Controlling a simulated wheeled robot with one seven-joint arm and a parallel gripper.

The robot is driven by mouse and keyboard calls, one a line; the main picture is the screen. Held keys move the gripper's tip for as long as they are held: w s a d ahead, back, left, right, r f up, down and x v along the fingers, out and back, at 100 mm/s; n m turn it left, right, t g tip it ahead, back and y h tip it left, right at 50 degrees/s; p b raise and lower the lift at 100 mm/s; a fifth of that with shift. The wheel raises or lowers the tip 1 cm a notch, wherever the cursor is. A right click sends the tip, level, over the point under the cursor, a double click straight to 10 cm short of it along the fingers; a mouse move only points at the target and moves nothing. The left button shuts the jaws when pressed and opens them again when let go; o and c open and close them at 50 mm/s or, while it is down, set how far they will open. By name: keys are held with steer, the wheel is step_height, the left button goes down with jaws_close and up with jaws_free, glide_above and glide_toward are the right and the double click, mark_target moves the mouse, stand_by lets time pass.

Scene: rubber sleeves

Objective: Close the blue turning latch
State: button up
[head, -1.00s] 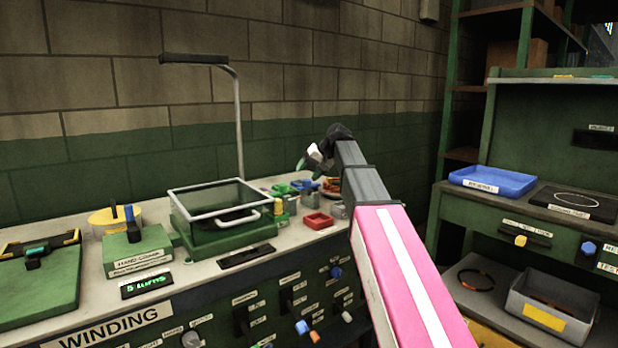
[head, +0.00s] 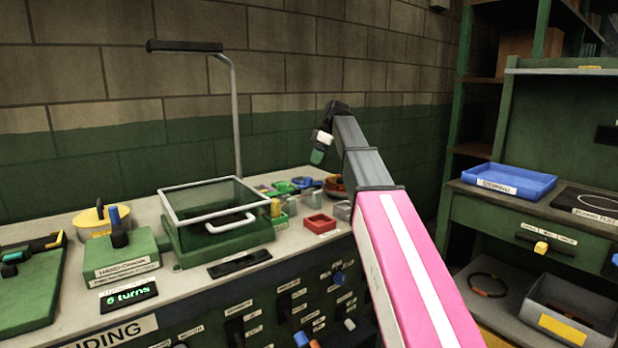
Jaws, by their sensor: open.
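Several blue knobs show, and I cannot tell which is the blue turning latch or how it is turned. One blue knob (head: 338,278) is on the winding bench's front panel. Another blue knob (head: 301,339) is lower on that front, at the bottom edge. A dark blue knob (head: 613,260) on the right bench is cut by the right edge. My gripper (head: 318,150) is small, at the far end of my pink and grey arm. It is open, above the back of the winding bench, apart from all these knobs. My arm hides part of the bench front and the floor.
The winding bench (head: 170,290) carries a clear-lidded green box (head: 215,240), a hand-crank block (head: 120,255), a red bin (head: 319,224) and other small parts. A tall bent pole (head: 236,120) rises behind. The right bench holds a blue tray (head: 508,181), with a grey bin (head: 570,310) below.

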mark_target(309, 178)
steer(key=x, duration=0.9)
steer(key=shift+r, duration=0.1)
steer(key=c, duration=0.9)
